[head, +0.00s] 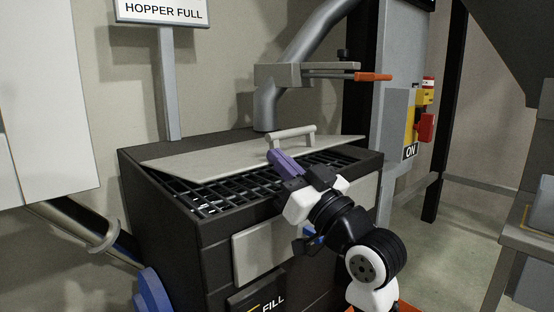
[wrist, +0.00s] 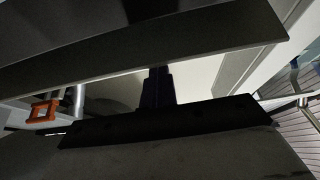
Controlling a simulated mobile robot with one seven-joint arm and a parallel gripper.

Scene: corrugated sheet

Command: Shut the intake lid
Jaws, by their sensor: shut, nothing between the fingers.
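The intake lid (head: 230,158) is a flat light-grey panel with a bar handle (head: 291,135) on top. It lies tilted over the black hopper box, partly open, its front edge raised above the black grate (head: 215,194). The grate shows along the front. My gripper (head: 272,153), with purple fingers, is shut and empty at the lid's front edge, just below the handle. In the wrist view the dark fingers (wrist: 157,72) reach up to a broad grey panel, likely the lid (wrist: 150,38). I cannot tell whether they touch it.
A grey pipe (head: 266,105) comes down behind the lid, with an orange-tipped lever (head: 372,77) beside it. A "HOPPER FULL" sign (head: 163,11) stands at the back left. A yellow and red switch box (head: 424,108) marked ON is at right.

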